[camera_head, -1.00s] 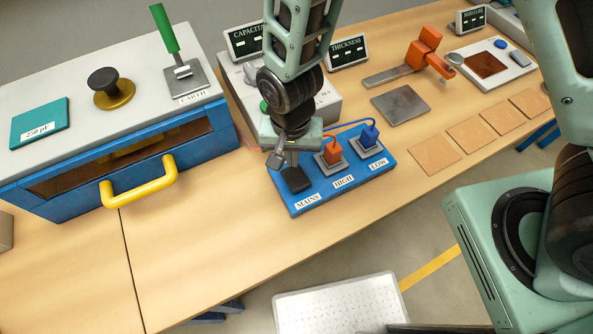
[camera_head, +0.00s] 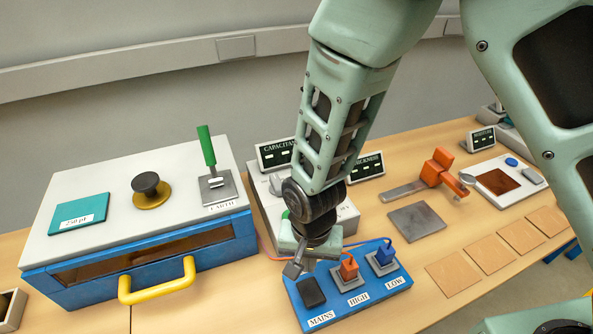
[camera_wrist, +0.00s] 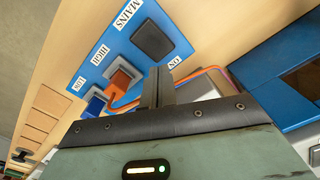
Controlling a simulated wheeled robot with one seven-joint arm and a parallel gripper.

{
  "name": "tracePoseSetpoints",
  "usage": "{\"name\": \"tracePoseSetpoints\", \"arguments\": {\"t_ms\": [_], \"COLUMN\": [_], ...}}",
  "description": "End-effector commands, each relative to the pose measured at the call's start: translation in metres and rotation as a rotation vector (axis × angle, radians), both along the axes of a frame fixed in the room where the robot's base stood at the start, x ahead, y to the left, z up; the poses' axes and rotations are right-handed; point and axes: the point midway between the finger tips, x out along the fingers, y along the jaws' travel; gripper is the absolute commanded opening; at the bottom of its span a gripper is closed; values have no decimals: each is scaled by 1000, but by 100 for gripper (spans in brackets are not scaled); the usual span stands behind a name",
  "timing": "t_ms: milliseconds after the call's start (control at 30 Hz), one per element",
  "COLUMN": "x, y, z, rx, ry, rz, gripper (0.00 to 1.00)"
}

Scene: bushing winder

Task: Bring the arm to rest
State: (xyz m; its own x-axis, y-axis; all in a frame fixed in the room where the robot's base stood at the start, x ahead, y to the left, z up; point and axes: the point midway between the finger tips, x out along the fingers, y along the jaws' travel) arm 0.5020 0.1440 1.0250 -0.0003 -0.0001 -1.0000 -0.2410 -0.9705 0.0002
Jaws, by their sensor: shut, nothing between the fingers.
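My gripper (camera_head: 293,269) is at the end of the arm, which reaches down over the back left part of the blue panel (camera_head: 331,314). In the wrist view its fingers (camera_wrist: 158,88) are together with nothing between them. The fingertips are near the black MAINS switch (camera_head: 311,291), apart from it as far as I can tell. The switch also shows in the wrist view (camera_wrist: 153,40), beyond the fingertips. An orange plug (camera_head: 348,268) stands at HIGH and a blue plug (camera_head: 385,252) at LOW. The arm hides part of the grey meter box behind it.
A blue cabinet (camera_head: 220,249) with a yellow handle (camera_head: 157,282) stands at left, with a green-handled EARTH lever (camera_head: 207,147) on top. A grey plate (camera_head: 417,221), an orange gauge (camera_head: 437,168) and several tan sheets (camera_head: 460,275) lie to the right. Bare table shows before the cabinet.

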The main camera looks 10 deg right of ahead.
Motion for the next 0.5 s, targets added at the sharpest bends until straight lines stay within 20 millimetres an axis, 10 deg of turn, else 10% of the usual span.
{"name": "tracePoseSetpoints", "arguments": {"t_ms": [233, 500], "x": [-4, -39], "y": [1, -13], "z": [9, 68], "rx": [22, 113], "ry": [9, 33], "rz": [40, 362], "gripper": [0, 0]}}
